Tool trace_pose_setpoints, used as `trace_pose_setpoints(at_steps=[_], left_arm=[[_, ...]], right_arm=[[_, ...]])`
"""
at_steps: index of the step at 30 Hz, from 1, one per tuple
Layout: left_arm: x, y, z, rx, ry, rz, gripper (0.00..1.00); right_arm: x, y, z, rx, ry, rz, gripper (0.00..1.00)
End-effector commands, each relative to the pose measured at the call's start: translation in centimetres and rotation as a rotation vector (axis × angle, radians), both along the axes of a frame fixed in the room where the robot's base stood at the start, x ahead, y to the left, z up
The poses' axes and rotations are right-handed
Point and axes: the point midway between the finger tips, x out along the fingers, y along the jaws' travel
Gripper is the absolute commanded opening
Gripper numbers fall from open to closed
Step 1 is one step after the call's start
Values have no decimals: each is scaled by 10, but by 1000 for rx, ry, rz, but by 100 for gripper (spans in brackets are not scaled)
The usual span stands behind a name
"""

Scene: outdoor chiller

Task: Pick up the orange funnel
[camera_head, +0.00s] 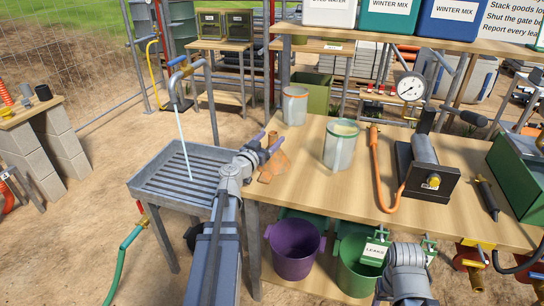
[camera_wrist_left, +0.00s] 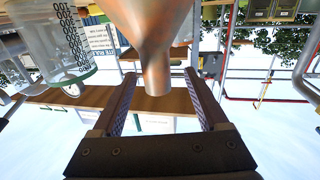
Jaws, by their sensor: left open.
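The orange funnel (camera_head: 275,163) is at the left edge of the wooden table, partly hidden behind my left gripper (camera_head: 267,146). In the left wrist view the funnel (camera_wrist_left: 157,28) looks coppery, with its wide cone at the top of the picture and its narrow spout pointing down between the fingers. My left gripper (camera_wrist_left: 160,82) is open, one finger on each side of the spout, with gaps showing on both sides. My right arm shows at the bottom of the head view, but its gripper cannot be made out.
A clear graduated beaker (camera_head: 341,146) stands right of the funnel and shows close in the left wrist view (camera_wrist_left: 48,45). A smaller beaker (camera_head: 295,106) stands behind. A metal sink tray (camera_head: 140,182) with running water (camera_head: 183,140) is left.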

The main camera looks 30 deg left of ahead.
Motion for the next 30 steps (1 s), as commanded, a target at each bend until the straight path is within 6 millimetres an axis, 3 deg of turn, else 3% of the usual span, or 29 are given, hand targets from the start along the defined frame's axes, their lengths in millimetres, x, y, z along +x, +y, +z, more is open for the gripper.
trace_pose_setpoints(at_steps=[9, 17, 30], left_arm=[[44, -1, 7, 0, 1, -2, 77], [48, -2, 7, 0, 1, 1, 77], [48, -2, 7, 0, 1, 0, 30]], right_arm=[[0, 0, 7, 0, 0, 0, 62], [0, 0, 7, 0, 0, 0, 62], [0, 0, 7, 0, 0, 0, 62]])
